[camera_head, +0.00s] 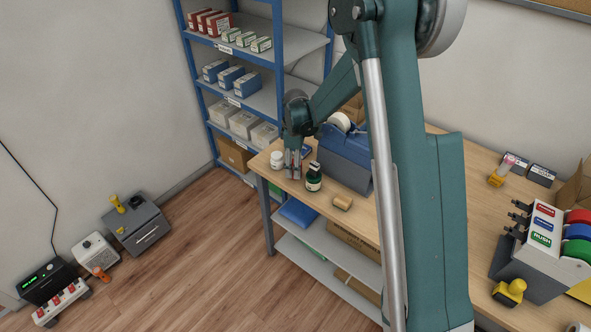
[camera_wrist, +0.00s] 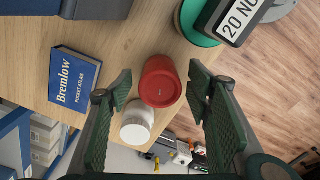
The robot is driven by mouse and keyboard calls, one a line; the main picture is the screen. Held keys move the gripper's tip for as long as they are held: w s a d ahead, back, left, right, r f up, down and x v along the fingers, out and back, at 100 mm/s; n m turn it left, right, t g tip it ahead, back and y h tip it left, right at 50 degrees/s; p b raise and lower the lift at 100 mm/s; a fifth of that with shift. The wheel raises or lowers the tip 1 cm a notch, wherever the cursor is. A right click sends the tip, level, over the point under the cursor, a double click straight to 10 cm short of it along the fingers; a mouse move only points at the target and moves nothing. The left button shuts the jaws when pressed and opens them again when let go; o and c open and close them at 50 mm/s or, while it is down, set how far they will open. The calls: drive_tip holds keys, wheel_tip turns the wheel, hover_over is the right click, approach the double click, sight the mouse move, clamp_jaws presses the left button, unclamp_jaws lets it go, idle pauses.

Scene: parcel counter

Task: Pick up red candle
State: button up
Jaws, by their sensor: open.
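The red candle (camera_wrist: 160,82) is a short red cylinder standing on the wooden counter. In the wrist view it sits between the two open fingers of my gripper (camera_wrist: 161,105), nearer their tips, with space on both sides. In the head view my gripper (camera_head: 293,164) points down at the counter's far left end.
A white jar (camera_wrist: 137,122) stands close beside the candle. A blue book (camera_wrist: 75,78) lies to the left in the wrist view. The counter edge (camera_head: 262,170) is close.

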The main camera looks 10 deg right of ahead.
drive_tip(key=shift+f, duration=0.8)
drive_tip(key=c, duration=1)
drive_tip(key=shift+c, duration=0.2)
drive_tip(key=shift+r, duration=0.1)
drive_tip(key=shift+r, duration=4.9)
